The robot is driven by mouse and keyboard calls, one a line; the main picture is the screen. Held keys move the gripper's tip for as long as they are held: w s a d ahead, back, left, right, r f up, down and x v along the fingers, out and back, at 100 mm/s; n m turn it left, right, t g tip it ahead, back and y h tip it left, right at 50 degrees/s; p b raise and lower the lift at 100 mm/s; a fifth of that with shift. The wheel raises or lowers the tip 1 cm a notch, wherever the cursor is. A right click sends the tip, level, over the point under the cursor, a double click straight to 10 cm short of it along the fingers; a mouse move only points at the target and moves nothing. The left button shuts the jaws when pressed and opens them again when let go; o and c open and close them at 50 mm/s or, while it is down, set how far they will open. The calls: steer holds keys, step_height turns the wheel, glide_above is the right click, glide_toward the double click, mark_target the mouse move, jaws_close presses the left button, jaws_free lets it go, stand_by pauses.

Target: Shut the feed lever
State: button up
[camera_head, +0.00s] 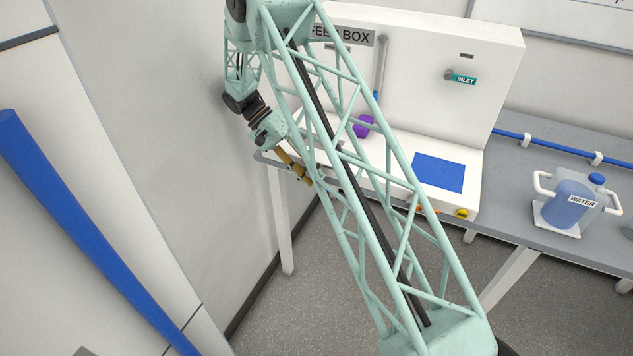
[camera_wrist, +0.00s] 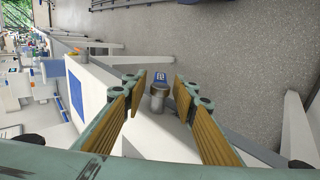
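The white feed box (camera_head: 425,60) stands on a grey bench, its sign partly hidden by my arm. My gripper (camera_head: 304,176) is at the box's left front corner, with its yellow-brown fingers pointing down and right. In the wrist view my gripper (camera_wrist: 160,88) is open, with a gap between the two finger pads. My arm hides this part in the head view.
A purple object (camera_head: 363,127) and a blue panel (camera_head: 438,173) are on the box's lower ledge. An inlet fitting (camera_head: 450,75) is on its back wall. A water jug (camera_head: 573,205) stands on the bench at right. A wall is close on the left.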

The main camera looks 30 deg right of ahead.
steer(key=shift+v, duration=2)
steer(key=shift+s+a, duration=0.1)
steer(key=c, duration=0.5)
steer(key=shift+s+a+f, duration=0.1)
steer(key=shift+s, duration=0.15)
steer(key=c, duration=0.3)
steer(key=shift+n+g+h, duration=0.4)
steer(key=shift+g, duration=0.2)
steer(key=s, duration=0.1)
steer(key=s+a+b, duration=0.1)
steer(key=s, duration=0.1)
steer(key=s+a, duration=0.1)
steer(key=shift+s+f+b, duration=0.3)
jaws_close()
steer(key=s+f+n+t+h+b, duration=0.4)
steer(key=s+f+n+h, duration=0.15)
steer(key=n+h, duration=0.55)
steer(key=w+a+f+n+t+b, duration=0.3)
steer(key=a+f+n+t, duration=0.3)
steer(key=n+t, duration=0.7)
steer(key=shift+w+a+f+t, duration=0.2)
steer(key=shift+w+a+t, duration=0.2)
steer(key=shift+a, duration=0.7)
